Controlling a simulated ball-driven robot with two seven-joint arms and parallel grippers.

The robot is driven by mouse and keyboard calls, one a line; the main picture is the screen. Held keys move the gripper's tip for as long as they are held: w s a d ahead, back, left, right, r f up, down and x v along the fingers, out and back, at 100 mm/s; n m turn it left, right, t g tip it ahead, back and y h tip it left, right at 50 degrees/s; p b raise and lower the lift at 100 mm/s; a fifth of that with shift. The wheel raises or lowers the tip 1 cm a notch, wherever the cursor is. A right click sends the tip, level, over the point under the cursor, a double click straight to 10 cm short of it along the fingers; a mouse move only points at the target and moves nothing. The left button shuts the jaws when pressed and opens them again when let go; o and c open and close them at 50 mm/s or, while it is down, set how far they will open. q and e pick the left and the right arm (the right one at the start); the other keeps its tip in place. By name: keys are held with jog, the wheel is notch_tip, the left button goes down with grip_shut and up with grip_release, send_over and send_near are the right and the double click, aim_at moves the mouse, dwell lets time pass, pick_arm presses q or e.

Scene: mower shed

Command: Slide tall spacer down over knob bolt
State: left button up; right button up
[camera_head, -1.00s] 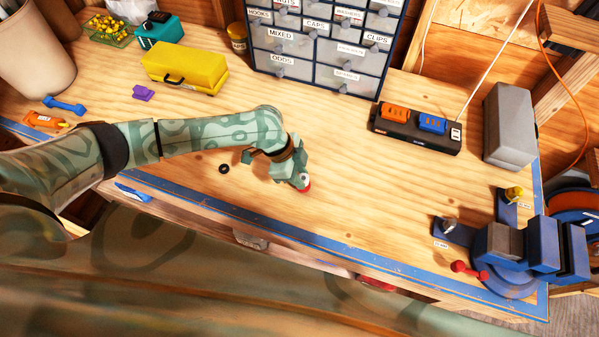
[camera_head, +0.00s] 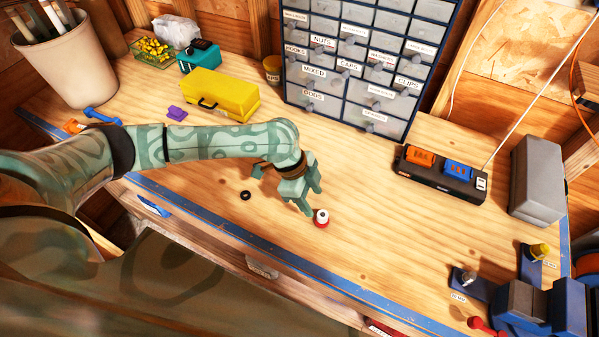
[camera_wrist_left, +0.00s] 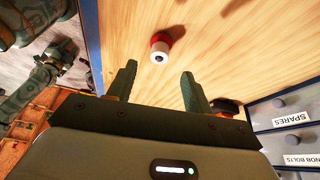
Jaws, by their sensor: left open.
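A small white cylinder with a dark centre sits on a red round base (camera_head: 322,223) on the bench; they look like the tall spacer (camera_head: 322,214) and the knob bolt. In the left wrist view the white end (camera_wrist_left: 159,56) faces me, with red (camera_wrist_left: 160,39) behind it. I cannot tell how far the bolt reaches into the spacer. My left gripper (camera_head: 312,198) is open and empty, beside the white piece. In the left wrist view the piece lies just beyond and between the parted fingertips (camera_wrist_left: 159,72).
A black ring (camera_head: 246,195) lies left of the gripper. A drawer cabinet (camera_head: 345,100), yellow box (camera_head: 221,95) and power strip (camera_head: 440,174) stand behind. A blue vise (camera_head: 520,308) and grey box (camera_head: 537,180) are at right. Bench around the piece is clear.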

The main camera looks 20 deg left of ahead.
pick_arm(q)
jog(key=v, duration=1)
jog(key=shift+p, duration=0.35)
jog(key=shift+s+f, duration=0.1)
